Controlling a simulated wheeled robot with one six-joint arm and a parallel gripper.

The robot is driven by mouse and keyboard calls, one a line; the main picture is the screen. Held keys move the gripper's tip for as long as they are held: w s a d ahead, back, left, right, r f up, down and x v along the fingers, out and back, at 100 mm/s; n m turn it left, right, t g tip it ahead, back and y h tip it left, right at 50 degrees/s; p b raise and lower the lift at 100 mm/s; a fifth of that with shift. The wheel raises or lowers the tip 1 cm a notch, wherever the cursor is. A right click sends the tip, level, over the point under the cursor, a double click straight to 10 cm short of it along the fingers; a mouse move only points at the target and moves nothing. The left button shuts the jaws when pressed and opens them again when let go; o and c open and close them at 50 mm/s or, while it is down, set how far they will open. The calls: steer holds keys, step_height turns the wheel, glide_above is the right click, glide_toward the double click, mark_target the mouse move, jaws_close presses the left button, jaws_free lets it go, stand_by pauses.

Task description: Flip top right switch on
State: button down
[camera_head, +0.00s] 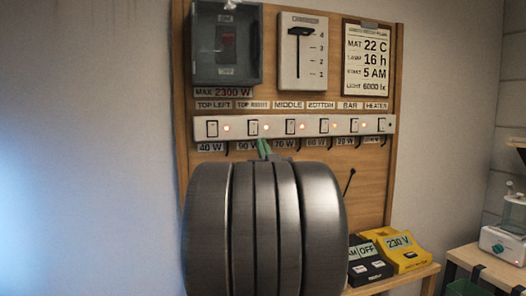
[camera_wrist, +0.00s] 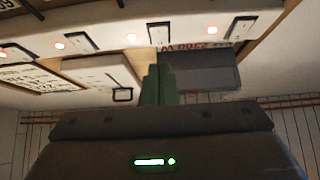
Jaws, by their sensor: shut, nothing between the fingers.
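The top right switch (camera_head: 252,127) is a small dark-framed rocker on the white strip, under the second label from the left. The small lamp (camera_head: 265,126) beside it glows orange-red. My gripper (camera_head: 263,146) has green fingers, shut and empty, with the tips just below the strip and slightly right of that switch. In the wrist view, which shows the panel upside down, my gripper (camera_wrist: 158,84) points toward a switch (camera_wrist: 159,34) near the middle, apparently the top right one. A gap shows between the tips and the switch there. The rocker's tilt is too small to tell.
The white strip (camera_head: 340,127) holds several other switches; most lamps glow, but the one by the heater switch (camera_head: 381,125) looks dark. A grey box (camera_head: 226,75) and a slider panel (camera_head: 303,70) sit above. Black and yellow meters (camera_head: 404,254) stand at lower right.

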steer(key=s+d+f+b, duration=0.1)
steer(key=s+f+b, duration=0.1)
steer(key=s+f, duration=0.2)
step_height(320, 180, down, 3)
steer(key=shift+s+d+f, duration=0.1)
steer(key=shift+s+d, duration=0.05)
steer(key=shift+s, duration=0.1)
